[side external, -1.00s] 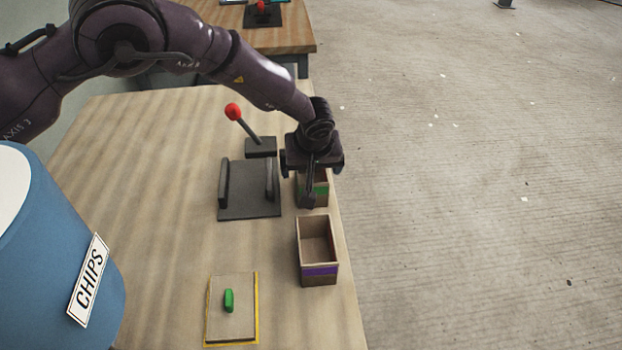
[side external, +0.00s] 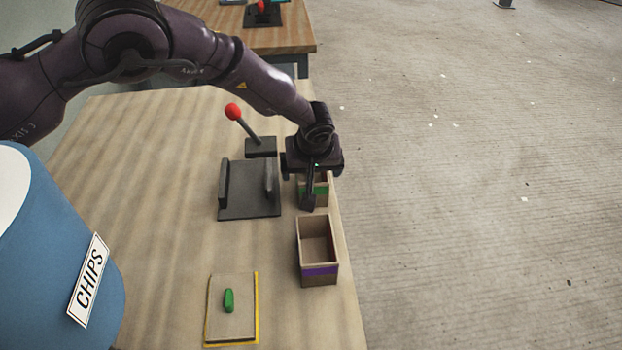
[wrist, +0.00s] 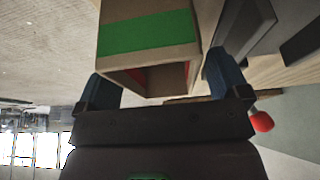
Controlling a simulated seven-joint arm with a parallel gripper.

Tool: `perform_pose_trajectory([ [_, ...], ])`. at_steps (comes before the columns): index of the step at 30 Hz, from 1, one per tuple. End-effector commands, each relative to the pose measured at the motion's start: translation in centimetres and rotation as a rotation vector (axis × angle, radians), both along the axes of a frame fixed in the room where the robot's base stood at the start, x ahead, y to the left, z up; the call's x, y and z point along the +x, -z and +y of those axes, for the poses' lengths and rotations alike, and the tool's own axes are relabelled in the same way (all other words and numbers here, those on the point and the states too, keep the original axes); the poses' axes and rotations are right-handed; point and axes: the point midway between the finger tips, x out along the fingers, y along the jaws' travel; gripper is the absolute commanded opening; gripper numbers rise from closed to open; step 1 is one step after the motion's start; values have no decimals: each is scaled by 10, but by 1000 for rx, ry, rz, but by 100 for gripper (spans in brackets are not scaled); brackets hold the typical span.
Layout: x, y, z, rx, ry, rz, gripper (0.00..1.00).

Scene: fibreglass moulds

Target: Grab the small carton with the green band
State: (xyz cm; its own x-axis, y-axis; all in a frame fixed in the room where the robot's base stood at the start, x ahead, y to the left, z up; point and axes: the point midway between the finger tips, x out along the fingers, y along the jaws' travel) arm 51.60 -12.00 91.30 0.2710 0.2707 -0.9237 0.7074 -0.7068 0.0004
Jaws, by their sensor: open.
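The small open-topped carton with the green band (side external: 320,191) stands near the table's right edge, partly hidden by my gripper in the side view. In the wrist view this carton (wrist: 148,36) fills the upper middle, its green band facing the camera and its reddish inside partly showing. My gripper (side external: 308,203) is over the carton, pointing down. In the wrist view the two blue-grey fingers of my gripper (wrist: 157,68) are apart, one towards each side of the carton. I cannot tell whether they touch it.
A similar open carton with a purple band (side external: 319,272) stands just in front. A dark fixture with upright rails (side external: 249,207) and a red-knobbed lever (side external: 233,112) lie to the left. A yellow-edged board (side external: 220,325) holds a green piece. A blue CHIPS bin (side external: 50,270) stands front left.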

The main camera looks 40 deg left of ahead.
Motion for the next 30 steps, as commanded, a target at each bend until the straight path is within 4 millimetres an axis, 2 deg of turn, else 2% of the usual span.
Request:
perform_pose_trajectory([
  [2,0,0,0,0,0,0,91],
  [6,0,0,0,0,0,0,59],
  [9,0,0,0,0,0,0,41],
  [21,0,-6,0,-2,-1,0,40],
  [25,0,-22,0,-1,0,-2,40],
  [27,1,-37,0,-1,1,-4,40],
  [30,-15,-56,2,-2,2,-2,40],
])
